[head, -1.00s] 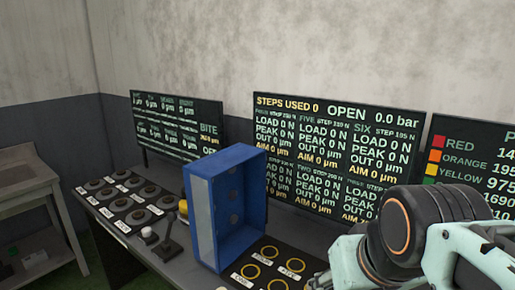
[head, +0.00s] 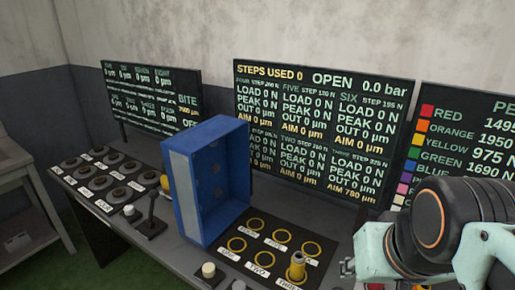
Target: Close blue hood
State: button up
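The blue hood (head: 185,190) stands upright on the grey bench, tipped up on its side, with its hollow inside facing right and a pale panel on its left side. The middle display screen reads "OPEN". Beside the hood, to its right, lies a dark plate (head: 272,240) with several yellow rings and white labels. A yellow peg (head: 297,266) stands in the ring at the front right. My arm is at the right, clear of the hood; its gripper fingers cannot be made out.
Three dark screens stand behind, including the middle one (head: 310,130). A black lever (head: 151,212) and pale knobs are left of the hood. A panel of round dark sockets (head: 110,180) fills the bench's left end. A separate grey table (head: 22,200) stands at far left.

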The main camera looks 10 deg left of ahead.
aim_at(208, 163)
jog(key=i+j+z, duration=0.1)
jog(key=j+z, duration=0.45)
jog(key=j, duration=0.15)
jog(key=j+z, duration=0.2)
jog(key=j, duration=0.55)
jog(key=j+z, duration=0.1)
jog(key=j, duration=2.1)
